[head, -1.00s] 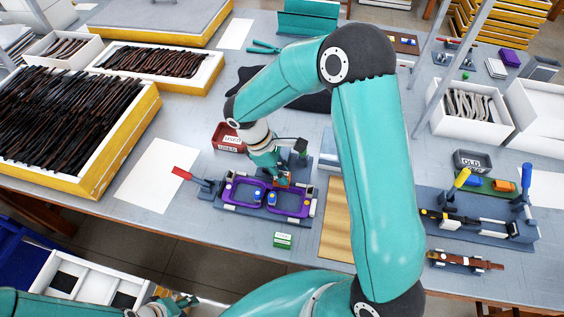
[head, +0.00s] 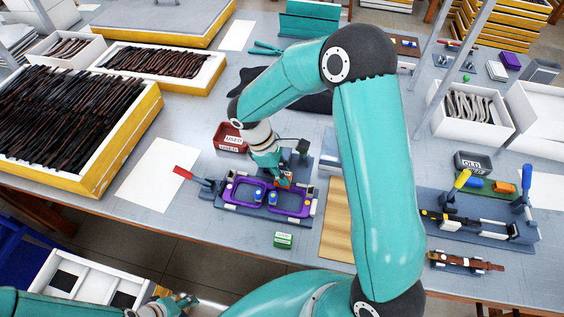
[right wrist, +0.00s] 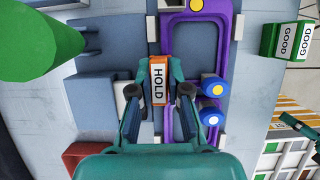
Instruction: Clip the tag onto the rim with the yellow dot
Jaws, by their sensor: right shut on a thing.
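A purple eyeglass frame (head: 240,209) lies in a blue-grey fixture with white pads; it also shows in the right wrist view (right wrist: 232,50). A yellow dot (right wrist: 196,5) sits on the rim at the top of the right wrist view. My right gripper (head: 283,180) is shut on an orange tag (right wrist: 158,85) with a white HOLD label. The tag is right at the frame's edge, near the middle; whether it touches the rim I cannot tell. My left gripper (head: 185,301) is at the bottom left of the head view, far from the frame, its fingers unclear.
Two blue knobs, one yellow-topped (right wrist: 215,87) and one white-topped (right wrist: 210,117), stand close beside the tag. A red-handled clamp (head: 182,173) is left of the fixture.

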